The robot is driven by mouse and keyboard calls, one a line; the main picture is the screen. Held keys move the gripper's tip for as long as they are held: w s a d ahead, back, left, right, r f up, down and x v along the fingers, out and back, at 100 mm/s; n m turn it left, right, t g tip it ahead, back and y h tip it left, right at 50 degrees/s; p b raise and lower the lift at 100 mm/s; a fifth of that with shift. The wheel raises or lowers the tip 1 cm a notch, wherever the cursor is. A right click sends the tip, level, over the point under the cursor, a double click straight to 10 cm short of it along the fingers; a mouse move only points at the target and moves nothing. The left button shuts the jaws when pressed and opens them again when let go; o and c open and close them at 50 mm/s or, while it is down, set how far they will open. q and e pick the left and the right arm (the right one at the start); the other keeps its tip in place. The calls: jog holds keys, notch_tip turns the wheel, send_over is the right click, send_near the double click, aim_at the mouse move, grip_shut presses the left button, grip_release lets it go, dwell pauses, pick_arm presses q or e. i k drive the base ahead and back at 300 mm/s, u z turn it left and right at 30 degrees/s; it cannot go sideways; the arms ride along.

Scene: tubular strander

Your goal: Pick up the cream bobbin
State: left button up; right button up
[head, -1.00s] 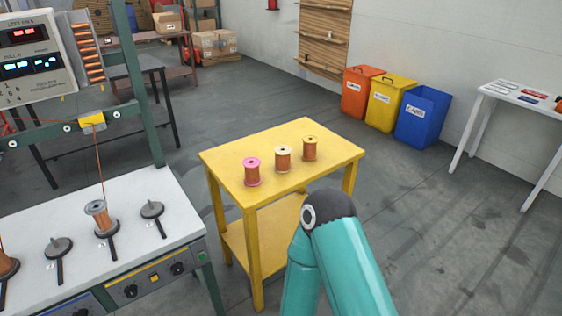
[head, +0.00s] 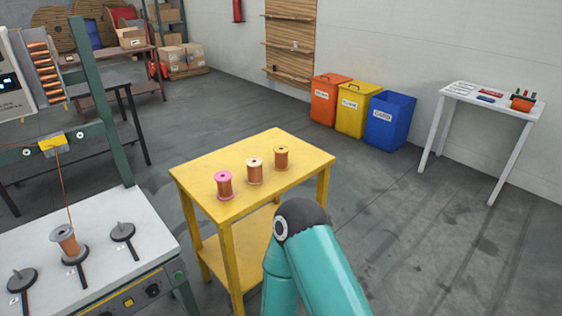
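The cream bobbin (head: 255,171) stands upright on the yellow table (head: 208,164), a copper-wound spool with cream flanges. It is the middle one of a row of three. A pink-flanged bobbin (head: 224,186) stands to its left and nearer. A yellow-flanged bobbin (head: 281,157) stands to its right and farther back. A teal arm of mine rises at the bottom, its dark joint in front of the table's near right edge. Neither gripper shows in the head view.
At the left is a white machine bench (head: 110,225) with spindles, one carrying a grey-flanged bobbin (head: 66,240). Orange (head: 325,100), yellow (head: 352,112) and blue (head: 390,120) bins stand by the wall. A white side table (head: 470,100) is at the right. The floor between is clear.

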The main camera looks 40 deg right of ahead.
aim_at(254, 164)
jog(key=z, duration=1.15)
jog(key=i, duration=0.15)
jog(key=u, duration=2.75)
jog(key=i, duration=0.15)
jog(key=u, duration=1.25)
jog(key=k, duration=2.75)
jog(key=z, duration=0.5)
